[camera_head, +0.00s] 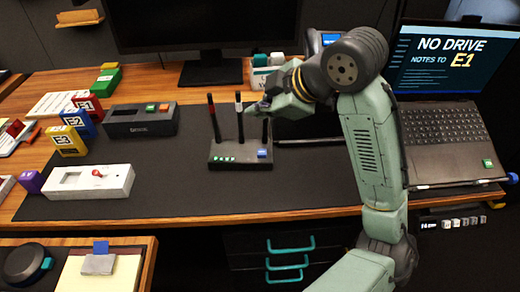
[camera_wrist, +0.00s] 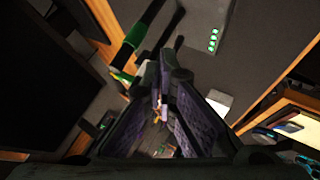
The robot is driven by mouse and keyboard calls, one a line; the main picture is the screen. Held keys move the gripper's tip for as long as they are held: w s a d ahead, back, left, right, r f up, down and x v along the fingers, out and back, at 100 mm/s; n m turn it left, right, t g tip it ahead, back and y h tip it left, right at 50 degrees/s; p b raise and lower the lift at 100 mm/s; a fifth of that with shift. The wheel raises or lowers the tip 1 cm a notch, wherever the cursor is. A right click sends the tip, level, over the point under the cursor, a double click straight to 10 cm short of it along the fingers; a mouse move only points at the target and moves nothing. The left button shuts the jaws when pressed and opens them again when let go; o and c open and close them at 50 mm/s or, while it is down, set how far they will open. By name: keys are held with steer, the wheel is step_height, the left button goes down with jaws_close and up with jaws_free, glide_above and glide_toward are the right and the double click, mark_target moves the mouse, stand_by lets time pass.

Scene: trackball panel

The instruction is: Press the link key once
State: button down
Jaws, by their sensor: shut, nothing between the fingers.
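A black box with upright antennas (camera_head: 222,160) stands on the dark desk mat. It has a row of green lights at its front left and a blue key (camera_head: 263,154) at its front right. The key's label is too small to read, so I cannot tell that it is the link key. My gripper (camera_head: 257,107) is shut and empty, above and behind the box, close to its antennas and apart from the blue key. In the wrist view my shut fingers (camera_wrist: 162,82) fill the middle. The green lights (camera_wrist: 214,40) show beyond them; the blue key is not visible there.
An open laptop (camera_head: 445,125) stands at the right and a monitor (camera_head: 210,72) at the back. A dark box with orange and green keys (camera_head: 140,120) and a white box with a red knob (camera_head: 88,183) stand left. The mat in front of the antenna box is clear.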

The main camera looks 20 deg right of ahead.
mark_target(260, 154)
step_height(260, 154, down, 9)
steer(key=b, duration=0.7)
stand_by(1.3)
steer(key=shift+f+b, duration=0.3)
steer(key=shift+b, duration=0.05)
steer(key=shift+f+b, duration=0.35)
steer(key=shift+f, duration=0.1)
stand_by(0.5)
steer(key=shift+r, duration=0.15)
steer(key=shift+r+p, duration=0.7)
steer(key=shift+r+p, duration=2.05)
steer(key=shift+r, duration=0.45)
